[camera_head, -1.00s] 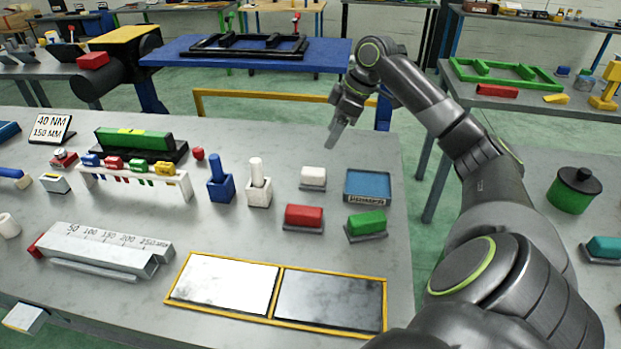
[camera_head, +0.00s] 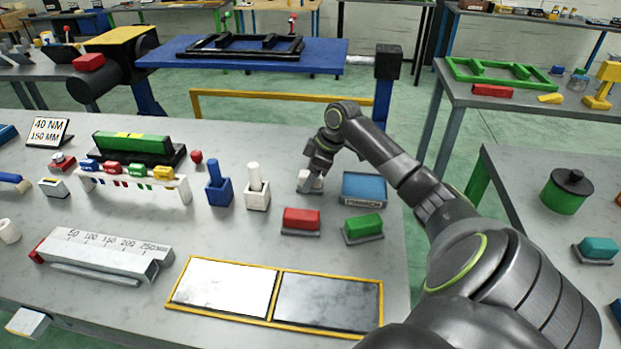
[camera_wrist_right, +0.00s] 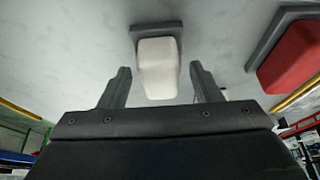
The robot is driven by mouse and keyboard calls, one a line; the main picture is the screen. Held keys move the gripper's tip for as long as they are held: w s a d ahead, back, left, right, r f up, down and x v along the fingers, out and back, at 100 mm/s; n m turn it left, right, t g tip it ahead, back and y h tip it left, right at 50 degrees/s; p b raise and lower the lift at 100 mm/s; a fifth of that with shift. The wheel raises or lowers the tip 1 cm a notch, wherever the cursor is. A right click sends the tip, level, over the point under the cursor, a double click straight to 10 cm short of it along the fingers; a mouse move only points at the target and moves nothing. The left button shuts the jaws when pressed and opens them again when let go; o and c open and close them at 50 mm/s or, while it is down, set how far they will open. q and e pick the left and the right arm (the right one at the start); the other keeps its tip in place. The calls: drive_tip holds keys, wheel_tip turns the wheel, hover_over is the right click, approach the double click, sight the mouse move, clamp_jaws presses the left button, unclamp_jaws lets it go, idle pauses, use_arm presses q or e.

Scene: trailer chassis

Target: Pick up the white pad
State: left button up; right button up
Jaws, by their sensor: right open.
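The white pad (camera_head: 313,184) sits on its small grey base on the grey table, left of the blue tray. In the head view my right gripper covers part of it from above. In the right wrist view the white pad (camera_wrist_right: 158,68) lies between and just beyond the two dark fingers. My right gripper (camera_wrist_right: 160,88) is open, with a finger on each side of the pad's near end and a gap on both sides. My right gripper also shows in the head view (camera_head: 310,181). My left gripper is not in view.
A red pad (camera_head: 301,219) and a green pad (camera_head: 363,226) stand in front of the white pad. The blue tray (camera_head: 364,188) is close on its right. A white holder with a peg (camera_head: 257,197) stands to its left.

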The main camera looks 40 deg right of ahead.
drive_tip(key=c, duration=1.1)
drive_tip(key=shift+c, duration=0.2)
wheel_tip(320, 180, up, 10)
drive_tip(key=shift+r+b, duration=0.1)
drive_tip(key=shift+b, duration=0.5)
drive_tip(key=o, duration=0.4)
drive_tip(key=shift+c, duration=1.2)
